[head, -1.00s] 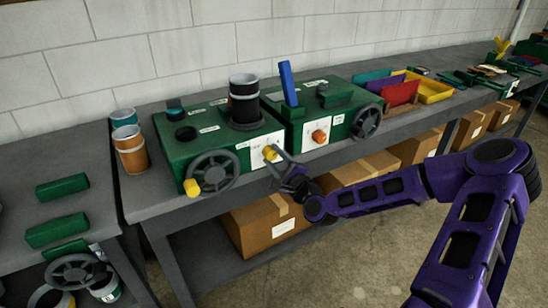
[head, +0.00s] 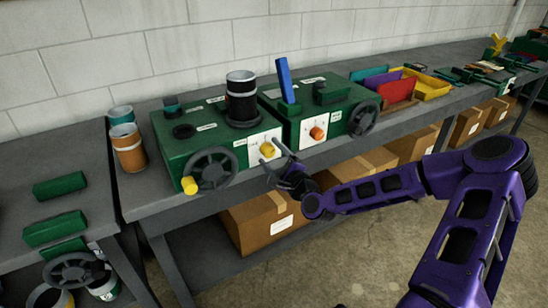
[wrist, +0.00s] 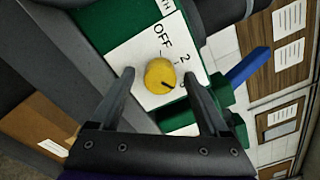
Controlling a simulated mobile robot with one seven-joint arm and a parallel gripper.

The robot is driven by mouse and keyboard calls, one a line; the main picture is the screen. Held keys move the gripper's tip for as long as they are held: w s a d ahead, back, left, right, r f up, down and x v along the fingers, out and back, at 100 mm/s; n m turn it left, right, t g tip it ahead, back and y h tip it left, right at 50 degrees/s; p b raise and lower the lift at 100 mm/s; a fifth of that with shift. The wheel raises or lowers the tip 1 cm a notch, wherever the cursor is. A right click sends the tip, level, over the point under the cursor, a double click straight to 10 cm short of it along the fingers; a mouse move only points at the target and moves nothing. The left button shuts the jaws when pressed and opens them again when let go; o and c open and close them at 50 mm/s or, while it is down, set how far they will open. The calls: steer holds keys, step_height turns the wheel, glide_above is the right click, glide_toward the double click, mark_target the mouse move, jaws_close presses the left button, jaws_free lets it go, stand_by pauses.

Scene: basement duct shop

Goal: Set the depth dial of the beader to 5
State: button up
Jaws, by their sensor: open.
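The left green machine (head: 170,150) has a white dial plate with a yellow dial (head: 267,150) on its front. In the wrist view the yellow dial (wrist: 160,75) shows a dark pointer line directed to the lower right. The plate reads "OFF" above the dial and "2" to its upper right; a label ending in "TH" is cut off at the top. Other marks are partly hidden by the finger. My gripper (head: 271,152) is open in front of the plate, with one finger on each side of the dial. Contact with the dial cannot be told.
A second green machine (head: 345,118) with an orange dial (head: 317,133) and blue lever (head: 286,80) stands to the right. A handwheel (head: 210,170) with a yellow knob (head: 189,185) is left of the dial. Cans (head: 128,147) stand at the bench's left end. Cardboard boxes are below.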

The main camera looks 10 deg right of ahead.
steer(key=p+v, duration=0.3)
steer(key=v, duration=1.4)
steer(key=shift+s, duration=0.2)
steer(key=shift+d, duration=0.1)
